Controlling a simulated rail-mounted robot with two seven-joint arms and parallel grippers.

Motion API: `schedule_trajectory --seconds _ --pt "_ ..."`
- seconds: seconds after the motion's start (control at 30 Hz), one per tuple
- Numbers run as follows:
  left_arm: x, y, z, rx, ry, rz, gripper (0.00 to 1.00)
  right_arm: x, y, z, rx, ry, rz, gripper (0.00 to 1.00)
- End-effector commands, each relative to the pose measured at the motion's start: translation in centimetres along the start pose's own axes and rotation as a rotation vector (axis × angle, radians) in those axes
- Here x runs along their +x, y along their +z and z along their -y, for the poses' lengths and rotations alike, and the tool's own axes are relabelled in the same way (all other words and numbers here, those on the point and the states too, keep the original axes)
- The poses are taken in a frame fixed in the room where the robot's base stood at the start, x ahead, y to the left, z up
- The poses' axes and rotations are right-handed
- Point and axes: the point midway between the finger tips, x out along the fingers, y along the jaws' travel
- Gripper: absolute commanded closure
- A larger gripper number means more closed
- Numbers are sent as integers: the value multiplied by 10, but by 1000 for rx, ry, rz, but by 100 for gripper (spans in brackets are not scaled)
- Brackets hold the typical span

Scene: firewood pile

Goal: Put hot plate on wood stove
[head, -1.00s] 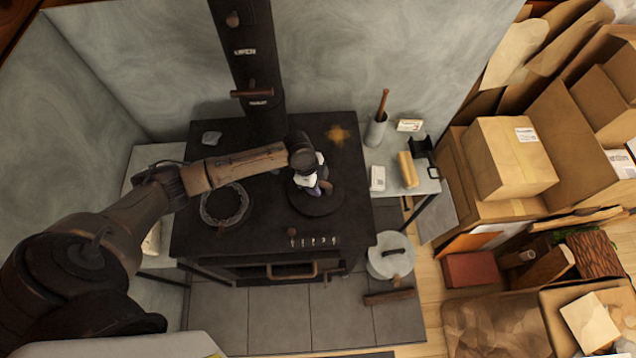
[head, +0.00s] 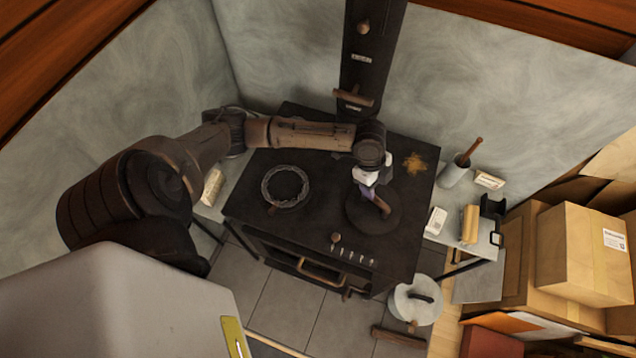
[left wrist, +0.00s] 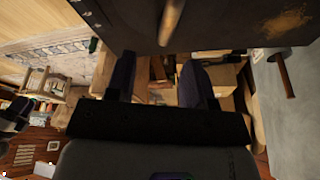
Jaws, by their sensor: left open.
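The black wood stove (head: 325,180) stands in the corner of grey walls. A round dark disc, which looks like the hot plate (head: 362,218), lies on the right of its top. A short brown handle-like piece (head: 383,206) shows over the disc. My left gripper (head: 370,190) is above the disc, partly hidden by its own wrist. In the left wrist view its two fingers (left wrist: 160,80) are apart with nothing between them. A wooden handle (left wrist: 172,20) shows beyond them against a dark surface. My right gripper is out of view.
A ringed round spot (head: 285,188) is on the stove's left. The stovepipe (head: 370,50) rises behind. A side table (head: 480,250) at right holds several small things. A lidded white pot (head: 415,300) stands on the floor, with cardboard boxes (head: 585,255) farther right.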

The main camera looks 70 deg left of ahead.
Motion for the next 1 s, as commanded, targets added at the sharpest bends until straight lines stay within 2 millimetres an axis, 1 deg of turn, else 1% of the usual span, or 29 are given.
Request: schedule_trajectory --seconds 0.03,0.07,0.1,0.17,0.2,0.23,0.3,0.37,0.4,0.5,0.6,0.7,0.83,1.0 --pt "14 -7 -19 -6 10 -9 52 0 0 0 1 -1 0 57" --pt "20 -12 -31 -16 9 -14 52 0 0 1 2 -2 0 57" --pt "30 -18 -48 -34 5 -21 52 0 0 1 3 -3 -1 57" --pt "41 -27 -76 -77 -9 -37 52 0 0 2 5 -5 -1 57" --pt "47 -32 -95 -118 -23 -46 52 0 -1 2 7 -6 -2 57" --pt "50 -35 -109 -154 -35 -53 52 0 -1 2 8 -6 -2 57" --pt "53 -38 -137 -251 -69 -67 52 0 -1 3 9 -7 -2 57" --pt "52 -37 -158 -346 -100 -74 52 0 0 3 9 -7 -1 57" --pt "49 -34 -171 -412 -123 -75 52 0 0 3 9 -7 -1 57" --pt "41 -23 -197 -576 -179 -64 52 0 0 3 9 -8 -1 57" --pt "30 -9 -216 -721 -231 -43 52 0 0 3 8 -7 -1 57" --pt "22 4 -230 -830 -273 -17 52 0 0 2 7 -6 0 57" --pt "14 15 -239 -910 -308 5 52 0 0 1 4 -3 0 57" --pt "11 19 -242 -936 -321 14 52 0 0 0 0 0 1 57"
